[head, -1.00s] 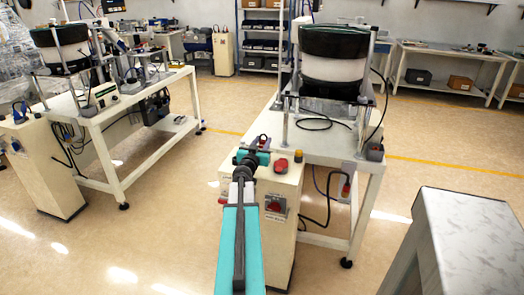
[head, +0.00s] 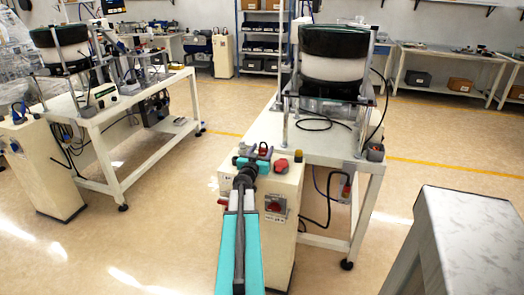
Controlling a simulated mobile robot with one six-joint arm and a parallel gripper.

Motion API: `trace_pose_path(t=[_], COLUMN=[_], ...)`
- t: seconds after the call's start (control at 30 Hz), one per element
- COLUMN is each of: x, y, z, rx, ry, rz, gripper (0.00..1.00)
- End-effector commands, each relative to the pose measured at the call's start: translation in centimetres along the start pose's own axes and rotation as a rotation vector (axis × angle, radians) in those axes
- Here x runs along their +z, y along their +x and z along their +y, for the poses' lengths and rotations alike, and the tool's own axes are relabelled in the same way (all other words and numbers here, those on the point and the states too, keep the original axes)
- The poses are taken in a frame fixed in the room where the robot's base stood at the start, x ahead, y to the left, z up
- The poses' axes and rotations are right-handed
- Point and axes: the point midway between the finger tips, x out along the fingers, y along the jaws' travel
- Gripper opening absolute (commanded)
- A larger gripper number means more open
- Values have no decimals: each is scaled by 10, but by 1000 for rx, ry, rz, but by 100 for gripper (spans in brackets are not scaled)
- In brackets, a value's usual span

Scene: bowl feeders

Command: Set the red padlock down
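My gripper (head: 251,162) is at the end of my outstretched teal arm, over the top of the near white cabinet (head: 283,183). Its fingers are small and seen from behind, so I cannot tell whether they are open or shut. A small red object (head: 281,166) sits on the cabinet top just right of the gripper, apart from it; it may be the red padlock, but its shape is too small to be sure. A dark and purple item (head: 263,150) shows just beyond the fingers, partly hidden by them. Anything between the fingers is hidden.
A yellow knob (head: 298,156) stands on the cabinet top's right side. A red switch (head: 275,204) is on its front. A bowl feeder (head: 332,62) stands on the white table behind. A grey block (head: 468,235) is at the right. Open floor lies to the left.

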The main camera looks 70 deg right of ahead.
Motion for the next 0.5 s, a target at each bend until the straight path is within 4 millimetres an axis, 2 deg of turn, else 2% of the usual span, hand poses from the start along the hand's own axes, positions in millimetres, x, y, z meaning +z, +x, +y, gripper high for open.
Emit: trace_pose_path(t=[0.5], x=[-3], y=[-6], z=[0], rx=[-1], ry=[1], rz=[-1], gripper=[51])
